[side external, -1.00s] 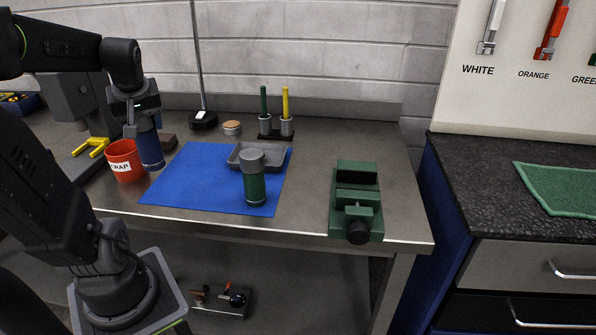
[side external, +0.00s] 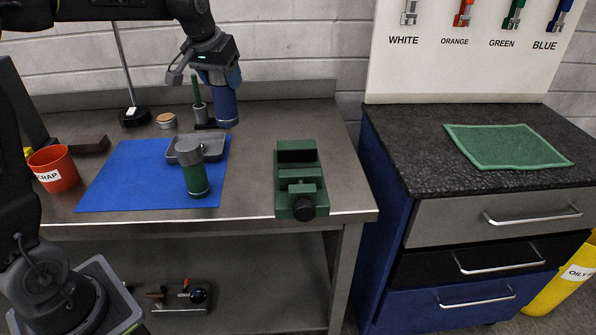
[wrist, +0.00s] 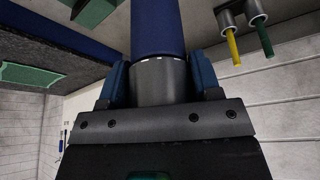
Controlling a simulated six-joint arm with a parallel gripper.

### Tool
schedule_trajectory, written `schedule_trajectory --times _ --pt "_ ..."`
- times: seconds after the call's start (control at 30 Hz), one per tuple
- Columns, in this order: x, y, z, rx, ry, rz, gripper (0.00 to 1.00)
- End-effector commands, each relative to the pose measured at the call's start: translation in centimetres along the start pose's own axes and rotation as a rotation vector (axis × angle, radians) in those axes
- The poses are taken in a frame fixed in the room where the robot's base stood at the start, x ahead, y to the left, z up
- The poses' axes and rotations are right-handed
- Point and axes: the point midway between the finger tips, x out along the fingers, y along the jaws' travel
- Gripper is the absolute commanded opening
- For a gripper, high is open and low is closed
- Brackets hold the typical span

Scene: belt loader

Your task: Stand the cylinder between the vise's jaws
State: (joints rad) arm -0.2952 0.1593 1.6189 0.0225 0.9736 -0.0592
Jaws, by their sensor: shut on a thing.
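A blue cylinder with a dark grey end (side external: 226,108) is upright in my gripper (side external: 221,78), which is shut on its upper end. It appears held above the back of the bench, overlapping the pen holder. In the wrist view my gripper (wrist: 163,82) has its two blue pads on the grey end, and the blue body (wrist: 156,28) extends away. The green vise (side external: 297,190) is at the bench's front right, below and to the right of the cylinder. A dark gap shows between its jaws, with nothing standing in it.
A green cylinder with a grey top (side external: 194,176) stands on the blue mat (side external: 120,180), before a grey tray (side external: 215,148). A pen holder (side external: 200,114) is partly hidden by the blue cylinder. A red cup (side external: 55,172) is at left. The bench between mat and vise is clear.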

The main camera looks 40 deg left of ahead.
Motion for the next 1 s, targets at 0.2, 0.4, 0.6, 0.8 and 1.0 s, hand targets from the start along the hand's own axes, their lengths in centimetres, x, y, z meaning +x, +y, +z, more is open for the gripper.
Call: schedule_trajectory --times 0.2,0.4,0.6,0.8,1.0 --pt "0.4 4.5 -1.1 0.111 0.006 0.047 0.0" --pt "1.3 6.7 -1.1 0.137 0.006 0.057 0.0" --pt "3.6 10.6 -0.4 0.138 0.005 0.058 0.0" --pt "5.8 14.4 0.1 0.136 0.006 0.057 0.0" --pt "7.1 16.6 0.4 0.132 0.008 0.057 0.0"
